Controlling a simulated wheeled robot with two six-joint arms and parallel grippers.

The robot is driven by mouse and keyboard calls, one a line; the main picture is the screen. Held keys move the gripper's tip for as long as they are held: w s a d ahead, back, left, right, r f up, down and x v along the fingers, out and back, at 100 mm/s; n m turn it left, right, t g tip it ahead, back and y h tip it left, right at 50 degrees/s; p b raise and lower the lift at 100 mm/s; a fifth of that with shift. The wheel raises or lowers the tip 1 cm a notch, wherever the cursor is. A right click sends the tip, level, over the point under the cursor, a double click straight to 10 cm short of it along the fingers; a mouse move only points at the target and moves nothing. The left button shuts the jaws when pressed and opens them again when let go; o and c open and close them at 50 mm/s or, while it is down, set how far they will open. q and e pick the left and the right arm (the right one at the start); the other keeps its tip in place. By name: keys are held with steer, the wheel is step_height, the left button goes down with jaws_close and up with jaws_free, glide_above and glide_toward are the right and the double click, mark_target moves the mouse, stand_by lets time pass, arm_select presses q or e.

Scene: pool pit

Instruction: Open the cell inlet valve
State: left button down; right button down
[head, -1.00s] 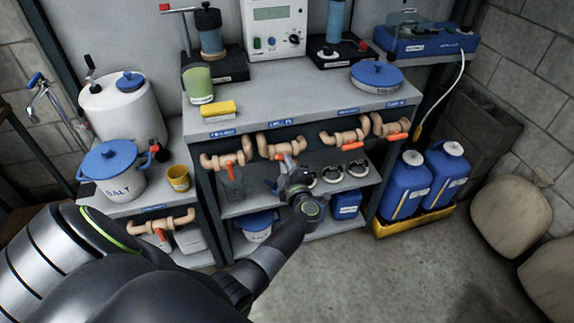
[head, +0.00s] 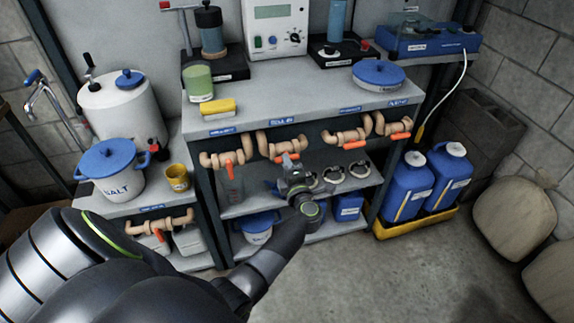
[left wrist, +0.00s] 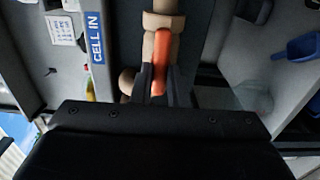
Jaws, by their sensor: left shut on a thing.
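The cell inlet valve (head: 262,144) is the second tan pipe valve from the left under the bench edge, below a blue label (head: 283,121). In the left wrist view the label (left wrist: 97,45) reads CELL IN. The valve's orange handle (left wrist: 161,60) lies between the fingers of my left gripper (left wrist: 158,88) there and looks roughly in line with the tan pipe (left wrist: 163,20). My left gripper (head: 288,163) is shut on this handle. The fingers partly hide the handle in the head view. My right gripper is not in view.
Similar valves sit to the left (head: 226,158) and right (head: 346,137) on the same bench front. A shelf below holds rings (head: 333,174) and a beaker (head: 229,187). Blue jugs (head: 408,187) stand at the right in a yellow tray (head: 391,231). Floor in front is clear.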

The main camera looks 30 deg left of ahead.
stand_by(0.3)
arm_select(q)
steer(key=c, duration=1.4)
jaws_free()
